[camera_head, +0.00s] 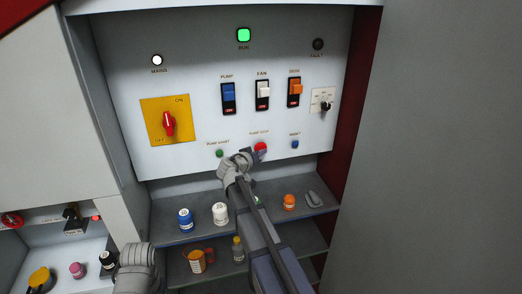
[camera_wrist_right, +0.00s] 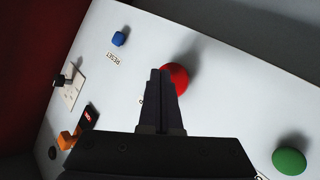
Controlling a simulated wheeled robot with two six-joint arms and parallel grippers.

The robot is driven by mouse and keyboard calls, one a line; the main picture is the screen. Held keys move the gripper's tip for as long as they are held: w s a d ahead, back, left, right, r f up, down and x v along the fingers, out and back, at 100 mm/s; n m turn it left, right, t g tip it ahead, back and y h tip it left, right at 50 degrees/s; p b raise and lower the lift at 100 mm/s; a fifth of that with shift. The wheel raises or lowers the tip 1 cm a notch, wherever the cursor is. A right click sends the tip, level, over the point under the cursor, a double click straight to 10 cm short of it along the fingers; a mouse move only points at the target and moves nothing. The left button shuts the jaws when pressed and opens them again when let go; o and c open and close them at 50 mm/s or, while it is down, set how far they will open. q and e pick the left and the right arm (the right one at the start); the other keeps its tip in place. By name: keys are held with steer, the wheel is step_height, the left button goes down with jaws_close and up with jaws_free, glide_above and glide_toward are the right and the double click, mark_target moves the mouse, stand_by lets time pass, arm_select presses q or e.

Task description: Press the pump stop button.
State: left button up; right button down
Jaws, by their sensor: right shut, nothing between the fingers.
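The pump stop button (camera_head: 260,146) is a red round button low on the white control panel (camera_head: 190,90), under its label. In the right wrist view the red button (camera_wrist_right: 179,75) shows partly behind the fingertips. My right gripper (camera_head: 256,158) is shut and empty, its tips at the button's lower edge in the head view. In the right wrist view the shut fingers (camera_wrist_right: 161,75) overlap the button's left side. I cannot tell whether they touch it.
The green pump start button (camera_head: 219,153) and blue reset button (camera_head: 295,144) flank the red one. Above are pump (camera_head: 228,97), fan (camera_head: 263,95) and orange (camera_head: 294,92) switches, and a red rotary switch (camera_head: 169,124). Below, a shelf holds jars (camera_head: 220,213). The green run lamp (camera_head: 243,35) is lit.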

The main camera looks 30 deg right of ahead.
steer(key=shift+w+d, duration=0.15)
steer(key=shift+w, duration=0.35)
stand_by(0.8)
steer(key=shift+s, duration=0.2)
steer(key=shift+s+a, duration=0.25)
steer(key=shift+s, duration=0.5)
steer(key=s, duration=0.2)
steer(key=s+a, duration=0.1)
steer(key=s, duration=0.2)
stand_by(0.4)
steer(key=shift+w, duration=0.1)
stand_by(0.5)
